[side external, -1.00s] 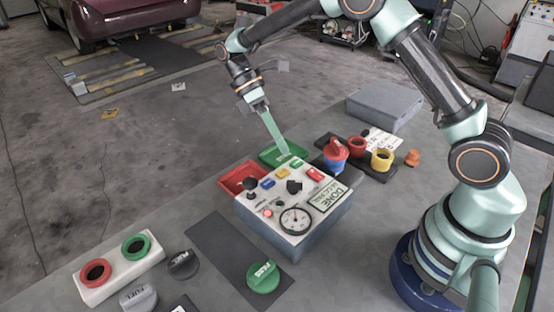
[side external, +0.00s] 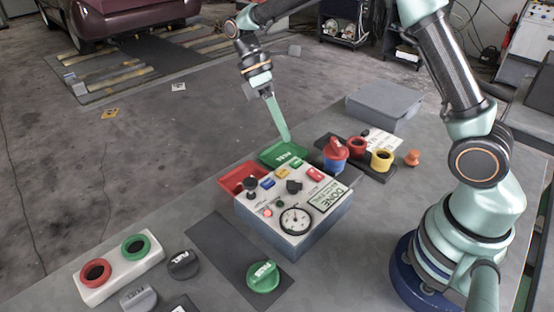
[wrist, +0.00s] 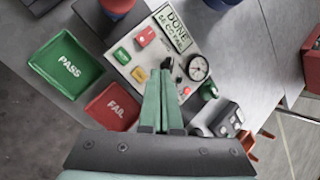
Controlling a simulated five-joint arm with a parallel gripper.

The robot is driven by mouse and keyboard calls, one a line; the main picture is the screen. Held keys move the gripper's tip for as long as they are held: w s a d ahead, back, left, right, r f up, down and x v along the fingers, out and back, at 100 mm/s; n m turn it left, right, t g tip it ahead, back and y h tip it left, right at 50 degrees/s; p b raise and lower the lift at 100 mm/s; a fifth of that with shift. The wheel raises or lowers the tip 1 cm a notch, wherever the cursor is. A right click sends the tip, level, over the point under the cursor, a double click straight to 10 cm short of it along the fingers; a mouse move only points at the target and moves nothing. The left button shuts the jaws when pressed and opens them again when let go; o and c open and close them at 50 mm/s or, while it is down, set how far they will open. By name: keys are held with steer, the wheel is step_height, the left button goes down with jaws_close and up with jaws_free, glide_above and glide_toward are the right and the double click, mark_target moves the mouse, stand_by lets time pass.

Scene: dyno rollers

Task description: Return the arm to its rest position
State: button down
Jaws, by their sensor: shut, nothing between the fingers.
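My gripper (side external: 288,139) has long green fingers pointing down. In the side view its tips are above the green tray at the back of the control box, and the fingers are shut with nothing between them. In the wrist view the shut fingers (wrist: 165,73) lie across the picture's middle, overlapping the control box (wrist: 155,55) from above. The control box (side external: 325,228) has a dial, coloured buttons and a "DONE" label on its top.
A green PASS tray (wrist: 68,58) and red FAIL tray (wrist: 112,106) sit by the box. A red-and-blue knob piece (side external: 336,153), red and yellow cups (side external: 382,160), an orange piece (side external: 412,158) and a grey box (side external: 384,105) stand further right. A green FUEL cap (side external: 263,277) lies in front.

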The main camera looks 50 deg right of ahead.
steer(key=s+d+r+m+t, duration=0.3)
steer(key=s+r+m+t, duration=0.6)
steer(key=t, duration=0.2)
steer(key=shift+d+m+t+y, duration=0.3)
steer(key=shift+d, duration=0.1)
steer(key=shift+s, duration=0.1)
